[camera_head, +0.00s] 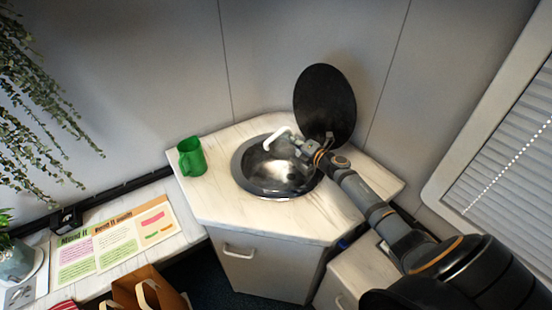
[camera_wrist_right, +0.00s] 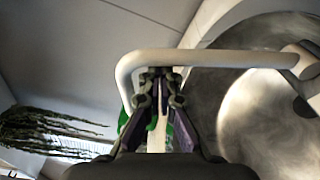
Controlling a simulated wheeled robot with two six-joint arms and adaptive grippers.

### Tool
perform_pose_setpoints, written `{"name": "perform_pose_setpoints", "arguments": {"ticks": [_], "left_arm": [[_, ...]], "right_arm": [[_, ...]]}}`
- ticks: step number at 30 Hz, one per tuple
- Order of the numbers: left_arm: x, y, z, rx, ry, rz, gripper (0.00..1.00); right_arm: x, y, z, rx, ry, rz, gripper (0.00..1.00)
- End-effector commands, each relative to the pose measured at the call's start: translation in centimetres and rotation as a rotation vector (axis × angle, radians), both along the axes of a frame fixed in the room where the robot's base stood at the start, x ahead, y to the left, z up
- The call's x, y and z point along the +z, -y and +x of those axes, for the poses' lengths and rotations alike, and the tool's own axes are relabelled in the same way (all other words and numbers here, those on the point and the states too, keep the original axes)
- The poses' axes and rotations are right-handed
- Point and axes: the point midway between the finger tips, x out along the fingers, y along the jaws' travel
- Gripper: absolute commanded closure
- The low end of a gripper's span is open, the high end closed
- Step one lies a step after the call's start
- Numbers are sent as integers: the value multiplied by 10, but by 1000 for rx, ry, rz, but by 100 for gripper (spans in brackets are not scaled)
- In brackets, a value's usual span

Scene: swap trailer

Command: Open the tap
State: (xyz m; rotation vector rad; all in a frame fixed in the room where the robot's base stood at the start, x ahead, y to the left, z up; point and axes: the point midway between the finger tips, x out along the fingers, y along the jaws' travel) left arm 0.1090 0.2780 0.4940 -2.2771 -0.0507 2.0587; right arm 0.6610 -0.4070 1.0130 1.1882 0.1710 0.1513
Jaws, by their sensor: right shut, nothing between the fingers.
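The white tap (camera_head: 279,137) stands at the round metal sink (camera_head: 243,172) in the corner counter. Its bent spout (camera_wrist_right: 215,58) crosses the right wrist view just beyond my fingertips. My right gripper (camera_head: 298,144) reaches in from the right over the sink's back edge, close to the tap. In the right wrist view its fingers (camera_wrist_right: 158,78) are shut with nothing between them, near the bend of the spout. I cannot tell whether they touch it. The tap's base is partly hidden by my gripper in the head view. My left gripper is in neither view.
A round black lid (camera_head: 325,95) stands raised behind the sink. A green mug (camera_head: 193,160) stands on the counter (camera_head: 222,205) left of the sink. Leaflets (camera_head: 112,243) lie on the lower surface at left. A window (camera_head: 505,165) is at right.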

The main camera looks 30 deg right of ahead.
Motion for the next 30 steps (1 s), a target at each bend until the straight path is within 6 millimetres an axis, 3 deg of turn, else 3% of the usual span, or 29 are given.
{"name": "perform_pose_setpoints", "arguments": {"ticks": [9, 30], "left_arm": [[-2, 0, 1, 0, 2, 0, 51], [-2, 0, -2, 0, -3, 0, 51]], "right_arm": [[8, 18, 2, -1, -9, 126, 100], [10, 22, 1, 0, -12, 153, 100]]}}
